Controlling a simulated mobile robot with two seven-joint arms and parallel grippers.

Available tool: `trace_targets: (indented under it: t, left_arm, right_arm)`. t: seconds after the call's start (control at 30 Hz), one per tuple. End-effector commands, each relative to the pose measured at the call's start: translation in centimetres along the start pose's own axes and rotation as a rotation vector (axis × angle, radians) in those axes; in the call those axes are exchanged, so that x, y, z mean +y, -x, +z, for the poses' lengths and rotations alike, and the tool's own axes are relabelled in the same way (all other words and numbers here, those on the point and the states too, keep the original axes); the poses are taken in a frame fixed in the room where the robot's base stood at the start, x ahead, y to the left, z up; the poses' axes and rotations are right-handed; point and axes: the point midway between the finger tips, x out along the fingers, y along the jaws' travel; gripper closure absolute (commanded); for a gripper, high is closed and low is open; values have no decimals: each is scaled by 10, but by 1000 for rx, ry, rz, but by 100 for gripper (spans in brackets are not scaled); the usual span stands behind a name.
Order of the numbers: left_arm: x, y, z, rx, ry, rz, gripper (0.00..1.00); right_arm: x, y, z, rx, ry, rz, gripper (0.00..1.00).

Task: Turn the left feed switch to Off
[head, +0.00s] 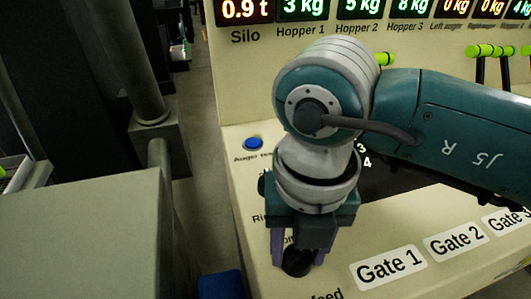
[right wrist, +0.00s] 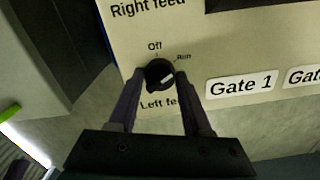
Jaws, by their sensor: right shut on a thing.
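The left feed switch (right wrist: 155,68) is a round black knob on the cream panel, with a white mark on it. In the right wrist view the mark slants up to the right, towards "Run" rather than "Off", which is printed above the knob. The knob also shows low in the head view (head: 297,263). My right gripper (head: 297,258) comes down over it with one dark finger on each side. It is shut on the knob, as the right wrist view also shows (right wrist: 160,82). My left gripper is not in view.
The cream panel (head: 235,165) has a blue button (head: 253,143) above the switch. The Gate 1 label (head: 388,267) lies to its right. Lit displays (head: 302,9) run along the top. My right arm covers much of the panel. A grey cabinet (head: 80,235) stands left.

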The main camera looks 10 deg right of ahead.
Motion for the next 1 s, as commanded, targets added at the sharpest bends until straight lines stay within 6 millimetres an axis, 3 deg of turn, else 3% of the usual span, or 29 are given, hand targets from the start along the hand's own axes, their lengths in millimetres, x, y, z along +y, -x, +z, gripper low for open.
trace_targets:
  t: [0.2, 0.63, 1.0]
  left_arm:
    - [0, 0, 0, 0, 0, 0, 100]
    - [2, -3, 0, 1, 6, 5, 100]
    - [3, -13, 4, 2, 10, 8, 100]
  right_arm:
    - [0, 0, 0, 0, 0, 0, 100]
    - [0, 0, 0, -1, 77, -1, 100]
    - [0, -2, 1, -2, 375, -2, 100]
